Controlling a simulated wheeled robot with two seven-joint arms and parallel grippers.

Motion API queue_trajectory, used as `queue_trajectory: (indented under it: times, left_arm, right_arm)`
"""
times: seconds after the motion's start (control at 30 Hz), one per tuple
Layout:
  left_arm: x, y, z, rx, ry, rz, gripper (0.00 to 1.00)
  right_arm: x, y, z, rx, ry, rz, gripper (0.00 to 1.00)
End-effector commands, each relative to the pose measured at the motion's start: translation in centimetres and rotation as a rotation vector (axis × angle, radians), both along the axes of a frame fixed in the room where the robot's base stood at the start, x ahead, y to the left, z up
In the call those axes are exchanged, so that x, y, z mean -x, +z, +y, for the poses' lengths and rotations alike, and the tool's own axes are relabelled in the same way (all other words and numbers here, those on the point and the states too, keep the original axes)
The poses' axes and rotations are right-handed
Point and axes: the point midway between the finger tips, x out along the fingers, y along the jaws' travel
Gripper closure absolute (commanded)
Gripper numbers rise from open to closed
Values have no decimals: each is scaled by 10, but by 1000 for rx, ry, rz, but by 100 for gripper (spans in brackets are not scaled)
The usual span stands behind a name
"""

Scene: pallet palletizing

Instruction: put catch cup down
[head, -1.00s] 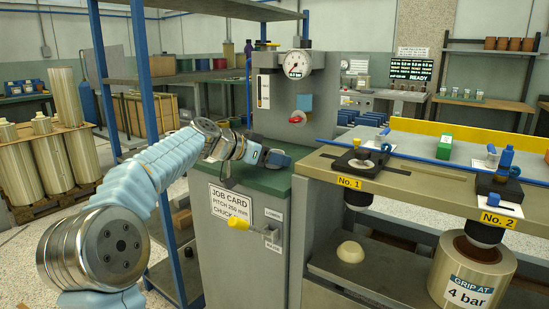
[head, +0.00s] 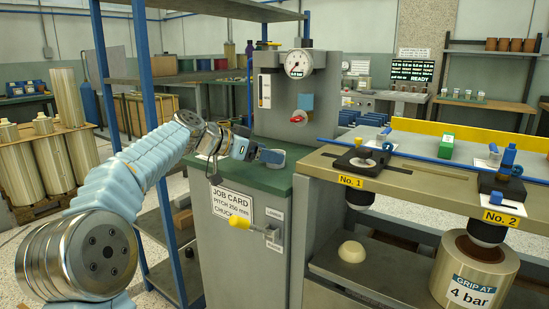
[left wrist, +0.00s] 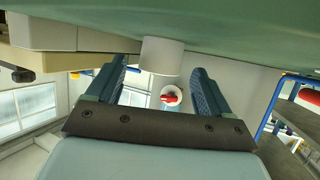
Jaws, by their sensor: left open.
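My left gripper (head: 271,157) is low over the green top of the grey cabinet (head: 262,178) in the head view. In the left wrist view, which looks upside down, its two fingers (left wrist: 158,78) are spread apart. A plain white cylinder (left wrist: 161,56), likely the catch cup, stands on the green surface (left wrist: 225,22) just beyond the fingertips, with clear gaps on both sides. I cannot make out this cup in the head view; the gripper probably hides it. My right gripper is not in view.
A grey column with a gauge (head: 299,63) and a red knob (head: 298,118) rises behind the green top. A yellow-handled lever (head: 240,222) sticks out in front. To the right is a bench (head: 420,185) with stations No. 1 and No. 2. Blue-posted shelving (head: 140,60) stands left.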

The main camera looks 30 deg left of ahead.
Motion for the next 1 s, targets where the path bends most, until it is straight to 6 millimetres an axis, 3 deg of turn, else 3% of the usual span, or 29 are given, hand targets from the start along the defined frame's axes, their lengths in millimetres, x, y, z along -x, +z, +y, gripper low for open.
queue_trajectory:
  times: [0.2,0.4,1.0]
  left_arm:
    - [42,18,22,-2,3,-1,19]
    - [64,29,33,-1,2,0,19]
    - [69,31,35,0,0,0,19]
  right_arm:
    - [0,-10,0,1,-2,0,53]
    - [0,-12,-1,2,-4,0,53]
    - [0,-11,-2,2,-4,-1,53]
